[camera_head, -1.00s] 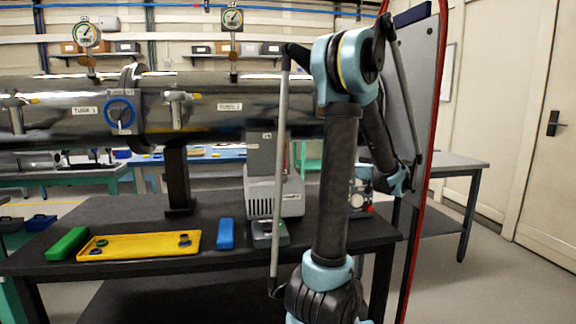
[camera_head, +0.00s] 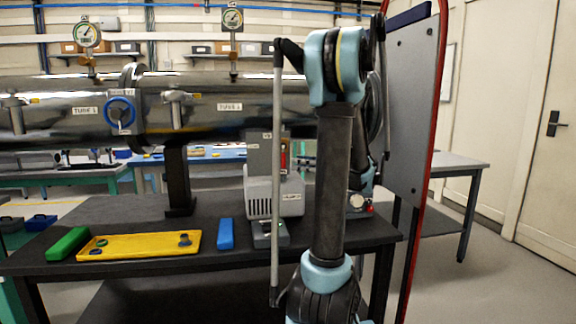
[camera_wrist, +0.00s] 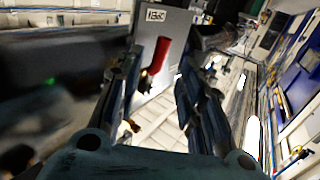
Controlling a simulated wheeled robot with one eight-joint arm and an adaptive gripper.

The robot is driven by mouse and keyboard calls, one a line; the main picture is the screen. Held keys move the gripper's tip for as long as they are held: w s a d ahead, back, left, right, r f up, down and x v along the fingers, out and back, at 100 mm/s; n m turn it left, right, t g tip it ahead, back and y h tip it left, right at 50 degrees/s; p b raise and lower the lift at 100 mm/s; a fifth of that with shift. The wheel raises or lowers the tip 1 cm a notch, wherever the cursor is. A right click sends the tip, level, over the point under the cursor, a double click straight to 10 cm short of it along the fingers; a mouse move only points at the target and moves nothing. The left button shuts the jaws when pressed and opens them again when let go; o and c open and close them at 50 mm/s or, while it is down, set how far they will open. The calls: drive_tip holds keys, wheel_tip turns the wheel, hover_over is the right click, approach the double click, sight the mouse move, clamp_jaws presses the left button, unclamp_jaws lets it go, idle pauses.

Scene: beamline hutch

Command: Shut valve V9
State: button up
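A red lever handle (camera_wrist: 157,58) stands out from a grey box (camera_wrist: 178,28) in the wrist view. The box's label is too blurred to read surely. In the head view a small red handle (camera_head: 283,158) shows on the right of a grey upright housing (camera_head: 258,165), above a light grey vented unit (camera_head: 262,195). My gripper (camera_wrist: 160,80) is open in the wrist view, one finger on each side of the picture. The red handle appears between the fingers, toward the left one; I cannot tell whether they touch. In the head view my arm hides most of the gripper.
A red-edged panel (camera_head: 412,110) stands close right of my arm.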

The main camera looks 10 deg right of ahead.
sight(283, 156)
drive_tip(key=shift+x, duration=2.55)
drive_tip(key=shift+c, duration=0.2)
clamp_jaws()
